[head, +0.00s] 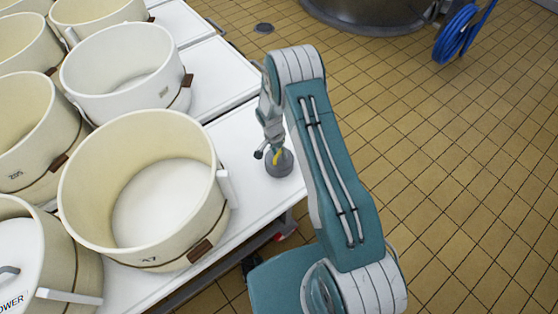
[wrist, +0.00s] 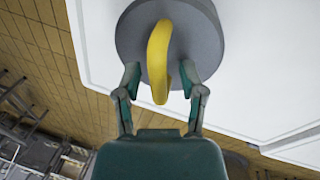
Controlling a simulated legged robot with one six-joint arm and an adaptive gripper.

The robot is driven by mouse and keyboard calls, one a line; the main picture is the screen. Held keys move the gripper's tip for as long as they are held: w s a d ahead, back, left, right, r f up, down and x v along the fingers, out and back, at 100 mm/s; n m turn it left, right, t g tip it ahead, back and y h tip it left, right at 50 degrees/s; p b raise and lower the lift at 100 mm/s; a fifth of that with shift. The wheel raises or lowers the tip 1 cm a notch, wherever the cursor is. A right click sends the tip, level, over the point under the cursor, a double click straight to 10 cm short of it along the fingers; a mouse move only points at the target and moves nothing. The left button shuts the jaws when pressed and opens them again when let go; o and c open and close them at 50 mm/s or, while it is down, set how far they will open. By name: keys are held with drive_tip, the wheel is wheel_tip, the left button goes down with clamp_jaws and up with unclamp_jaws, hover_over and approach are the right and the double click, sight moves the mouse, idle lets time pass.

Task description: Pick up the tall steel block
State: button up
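A grey, round steel block (head: 281,167) with a yellow handle stands on the white table near its right edge. I see no other steel block. In the wrist view the block (wrist: 205,35) shows its round grey top, and its curved yellow handle (wrist: 158,60) points toward my gripper. My gripper (head: 270,152) is low over the block in the head view. In the wrist view my gripper (wrist: 160,78) is open, with one finger on each side of the handle and a gap on both sides. The block's height is hard to judge.
Large cream vats (head: 150,245) crowd the white table (head: 243,150) to the left of the block. The table's edge is close on the right, with tiled floor (head: 450,170) beyond. A blue hose (head: 455,35) hangs at the upper right.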

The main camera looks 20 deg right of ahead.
clamp_jaws()
drive_tip(key=shift+r, duration=0.1)
